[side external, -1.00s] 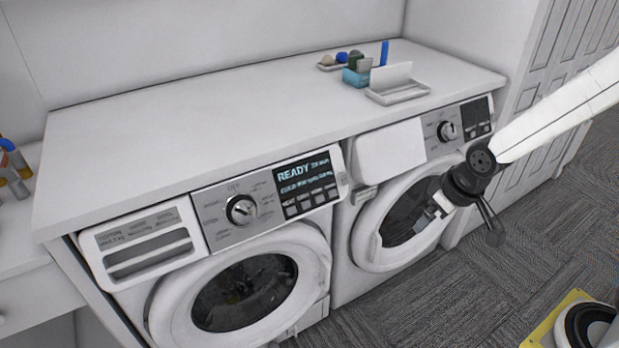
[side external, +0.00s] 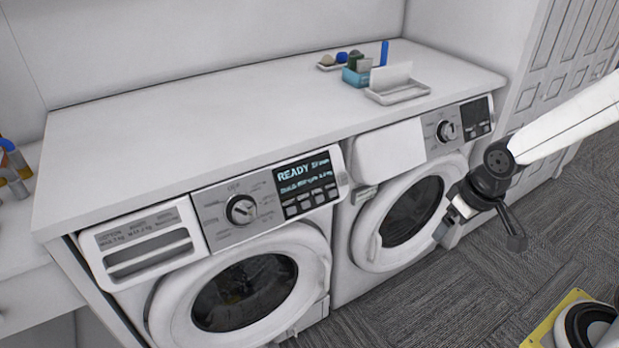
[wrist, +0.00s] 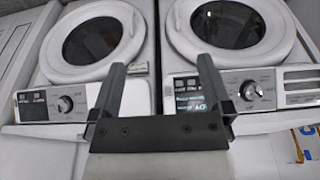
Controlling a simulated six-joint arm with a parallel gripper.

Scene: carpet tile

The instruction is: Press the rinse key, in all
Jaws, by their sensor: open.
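The front-left washer has a control panel with a dark display (side external: 304,173) reading READY and smaller lines of text. A row of small grey keys (side external: 312,202) sits under the display; their labels are too small to read, so I cannot tell which is rinse. In the wrist view the picture is turned over, and this display (wrist: 188,97) is just left of the right finger, partly hidden by my gripper. My gripper (side external: 478,238) is open and empty, in front of the right-hand machine's door and to the right of the keys. Its spread fingers show in the wrist view (wrist: 161,62).
The washer has a round dial (side external: 241,209) and a drawer front (side external: 148,243). The second machine (side external: 410,210) stands to its right. A white tray (side external: 398,93) and a teal box (side external: 355,77) sit on the counter (side external: 200,125).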

